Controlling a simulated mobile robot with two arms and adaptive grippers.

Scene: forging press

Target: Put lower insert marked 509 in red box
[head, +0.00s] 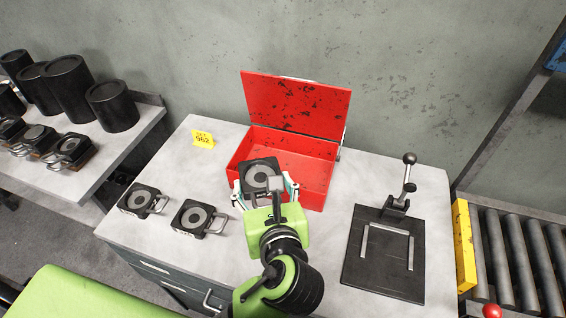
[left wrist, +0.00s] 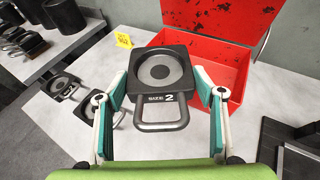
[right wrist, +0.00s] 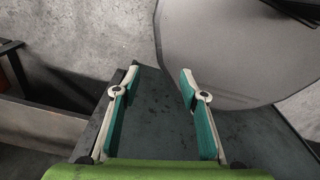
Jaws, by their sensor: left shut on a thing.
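A dark square insert (head: 262,174) with a grey ring and a wire handle is held by my left gripper (head: 265,188) at the front left of the red box. The left wrist view shows the insert (left wrist: 160,68) between the fingers (left wrist: 160,92), with "SIZE 2" on its edge. The number 509 is not legible on it. The red box (head: 320,178) stands open on the table with its lid (head: 295,105) raised; what I see of its inside looks empty. My right gripper (right wrist: 160,82) is open and empty in its wrist view.
Two similar inserts, one farther left (head: 140,199) and one nearer (head: 193,217), lie left of the box. A yellow tag (head: 203,139) reads 962. A black lever fixture (head: 385,255) is at the right. Black cylinders (head: 68,85) stand on the left bench.

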